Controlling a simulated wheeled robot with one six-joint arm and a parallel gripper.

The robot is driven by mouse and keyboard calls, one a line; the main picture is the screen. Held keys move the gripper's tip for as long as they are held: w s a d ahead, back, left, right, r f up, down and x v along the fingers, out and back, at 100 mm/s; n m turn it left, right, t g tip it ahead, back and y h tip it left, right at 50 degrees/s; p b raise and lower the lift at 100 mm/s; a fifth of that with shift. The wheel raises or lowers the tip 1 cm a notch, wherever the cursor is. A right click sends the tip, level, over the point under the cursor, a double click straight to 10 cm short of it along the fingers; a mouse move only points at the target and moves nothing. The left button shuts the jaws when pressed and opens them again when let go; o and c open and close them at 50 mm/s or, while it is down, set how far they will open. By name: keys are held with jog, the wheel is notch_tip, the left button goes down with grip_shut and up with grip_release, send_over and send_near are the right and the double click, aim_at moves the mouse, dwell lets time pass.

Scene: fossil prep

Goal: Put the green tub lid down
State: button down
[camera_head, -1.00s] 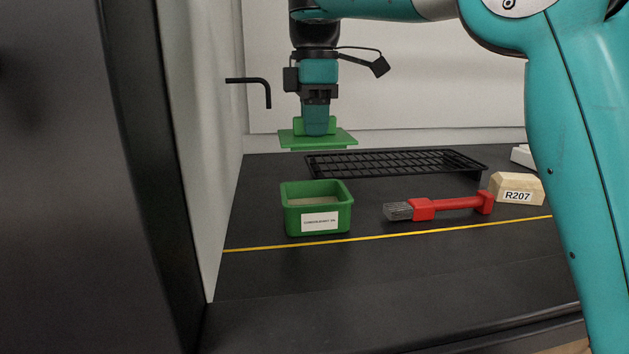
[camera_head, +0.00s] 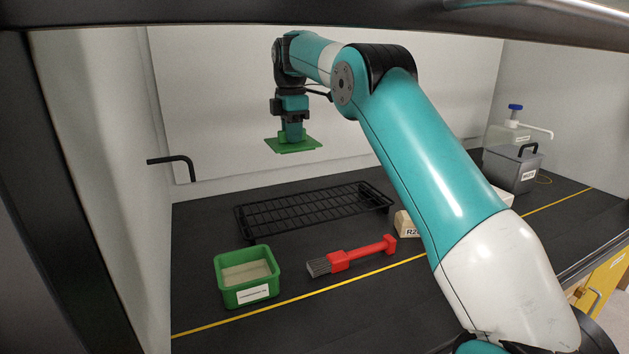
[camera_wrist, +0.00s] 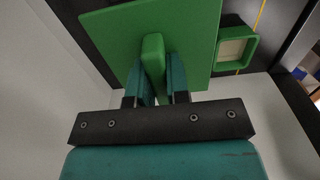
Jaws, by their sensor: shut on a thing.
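The green tub lid (camera_head: 306,147) is a flat square plate with a raised handle. My gripper (camera_head: 293,138) is shut on that handle and holds the lid in the air, roughly level, above the back of the bench. In the wrist view the lid (camera_wrist: 200,28) fills the top middle, with its handle between my fingers (camera_wrist: 155,75). The green tub (camera_head: 247,296) stands open on the bench at front left, with pale contents and a white label. It also shows beyond the lid in the wrist view (camera_wrist: 251,48). The lid is clear of the tub.
A black wire rack (camera_head: 314,213) lies below and in front of the lid. A red-handled brush (camera_head: 352,257), a pale R207 block (camera_head: 405,226), a grey bin (camera_head: 512,168) and a pump bottle (camera_head: 512,130) stand to the right. A black hook (camera_head: 178,161) juts from the left wall. A yellow line (camera_head: 330,289) crosses the bench.

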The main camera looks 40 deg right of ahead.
jog(key=r+p, duration=0.2)
jog(key=p, duration=0.1)
send_over(315, 204)
jog(key=a, duration=0.1)
jog(key=f, duration=0.7)
jog(key=f+p, duration=0.1)
jog(key=f, duration=0.5)
jog(key=d+f, duration=0.1)
jog(key=f, duration=0.6)
jog(key=shift+f, duration=0.3)
jog(key=shift+f, duration=0.1)
jog(key=shift+f, duration=0.1)
jog(key=c, duration=1.1)
grip_release()
notch_tip(315, 204, up, 12)
jog(key=b, duration=0.1)
jog(key=shift+r+b, duration=0.2)
jog(key=shift+b, duration=0.2)
